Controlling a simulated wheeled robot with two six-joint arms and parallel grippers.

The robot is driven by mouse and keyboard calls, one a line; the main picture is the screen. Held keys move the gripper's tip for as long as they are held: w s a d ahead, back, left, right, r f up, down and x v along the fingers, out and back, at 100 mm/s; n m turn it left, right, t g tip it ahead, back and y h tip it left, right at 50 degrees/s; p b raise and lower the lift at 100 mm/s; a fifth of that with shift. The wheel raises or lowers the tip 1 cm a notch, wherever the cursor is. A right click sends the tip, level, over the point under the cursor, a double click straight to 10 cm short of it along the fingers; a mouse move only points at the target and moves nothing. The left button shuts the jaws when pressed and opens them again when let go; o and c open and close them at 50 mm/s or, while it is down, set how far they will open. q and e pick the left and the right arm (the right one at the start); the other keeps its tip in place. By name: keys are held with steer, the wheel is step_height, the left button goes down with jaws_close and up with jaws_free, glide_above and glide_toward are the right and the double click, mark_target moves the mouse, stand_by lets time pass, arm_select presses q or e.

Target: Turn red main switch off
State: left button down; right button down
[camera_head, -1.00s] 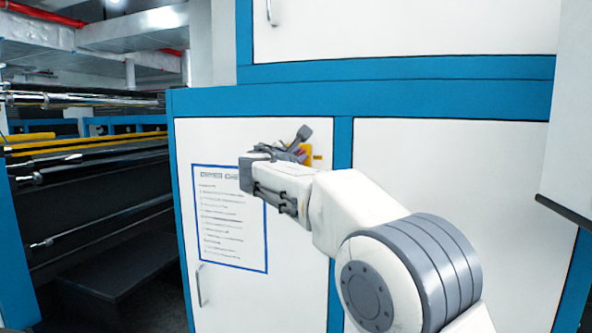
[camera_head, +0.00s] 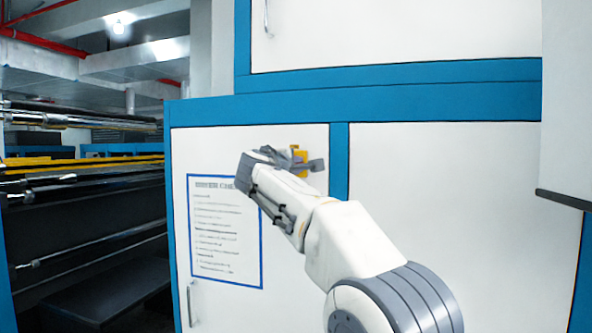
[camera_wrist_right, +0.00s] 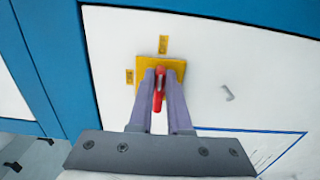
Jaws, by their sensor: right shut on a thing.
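The red main switch handle (camera_wrist_right: 158,88) shows in the right wrist view, in front of its square yellow plate (camera_wrist_right: 148,75) on a white cabinet door. My right gripper (camera_wrist_right: 160,72) is shut on the handle, with one purple-grey finger on each side. In the head view my right gripper (camera_head: 304,164) is at the cabinet, in front of the yellow plate (camera_head: 301,150). The red handle is hidden there by my gripper. Small yellow labels sit above the plate (camera_wrist_right: 163,44) and left of it (camera_wrist_right: 129,77) in the wrist view. My left gripper is not in view.
A blue-framed sheet of text (camera_head: 222,240) is on the same door, with a door handle (camera_head: 189,303) below it. Blue cabinet framing (camera_head: 340,165) borders the door. Dark machinery with rollers (camera_head: 80,200) stands at the left. A grey panel (camera_head: 567,110) is at the right.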

stand_by(0.6)
steer(key=c, duration=0.9)
jaws_free()
steer(key=shift+w, duration=0.1)
steer(key=shift+o, duration=0.2)
steer(key=b+v, duration=0.4)
steer(key=v, duration=0.6)
steer(key=shift+s, duration=0.25)
steer(key=shift+a, duration=0.1)
